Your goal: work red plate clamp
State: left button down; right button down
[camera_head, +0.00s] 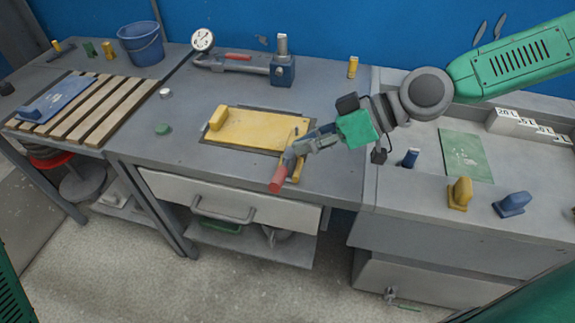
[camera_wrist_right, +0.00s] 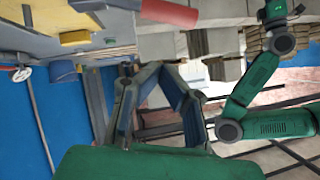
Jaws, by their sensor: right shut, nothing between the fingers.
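The clamp's red handle (camera_head: 276,181) points down toward the bench's front edge in the head view, right of the yellow plate (camera_head: 262,133). In the wrist view the red handle (camera_wrist_right: 170,13) is at the top, above the fingers. My right gripper (camera_head: 291,155) is shut and empty, close to the handle's upper end in the head view; I cannot tell if it touches the clamp. Its fingers (camera_wrist_right: 158,68) converge in the wrist view, apart from the handle. The gripper hides part of the clamp. My left gripper is not in view.
A blue vise-like block (camera_head: 283,70) and a dial gauge (camera_head: 202,40) stand behind. A wooden rack (camera_head: 95,115) with a blue plate is at left. Yellow (camera_head: 460,194) and blue (camera_head: 512,204) blocks stand at right. The bench between rack and yellow plate is mostly clear.

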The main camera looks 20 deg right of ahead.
aim_at(281, 174)
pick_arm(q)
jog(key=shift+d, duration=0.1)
pick_arm(e)
jog(key=shift+a+f, duration=0.45)
jog(key=shift+f, duration=0.35)
jog(key=shift+a+f, duration=0.5)
jog(key=shift+f, duration=0.35)
jog(key=shift+a+f, duration=0.45)
jog(key=shift+f, duration=0.35)
jog(key=shift+a, duration=0.1)
